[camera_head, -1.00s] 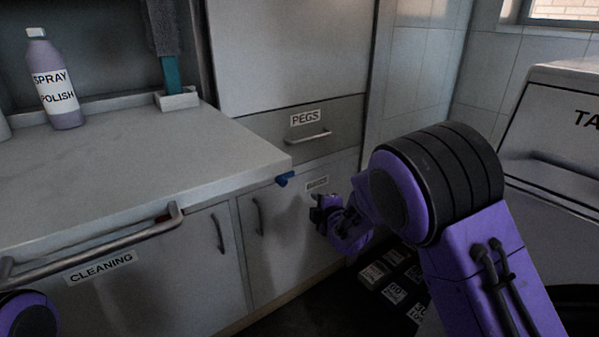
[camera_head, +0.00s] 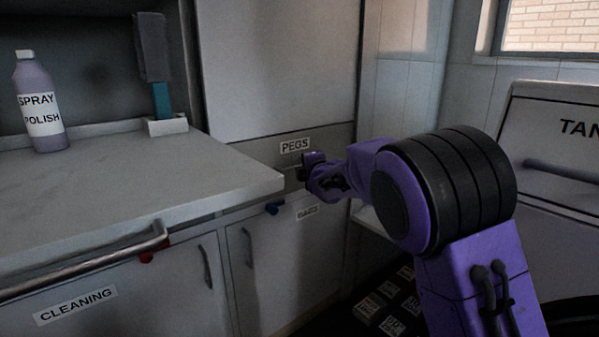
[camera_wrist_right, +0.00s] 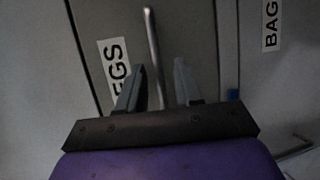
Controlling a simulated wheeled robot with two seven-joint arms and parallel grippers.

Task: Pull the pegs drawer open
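The pegs drawer (camera_head: 255,152) is a grey front below the tall cabinet panel, marked by a PEGS label (camera_head: 295,145). It looks closed. Its bar handle (camera_wrist_right: 152,45) runs between the two fingers of my right gripper (camera_wrist_right: 157,85) in the right wrist view. The fingers are open, one on each side of the bar, with gaps visible. In the head view my right gripper (camera_head: 310,165) is at the drawer front just under the label and hides most of the handle. My left gripper is not in view.
A counter (camera_head: 130,190) with a spray polish bottle (camera_head: 40,105) and a brush in a holder (camera_head: 165,125) stands left. A BAGS door (camera_head: 290,245) lies below the drawer. A blue knob (camera_head: 275,208) sticks out nearby. Labelled boxes (camera_head: 370,305) stand on the floor.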

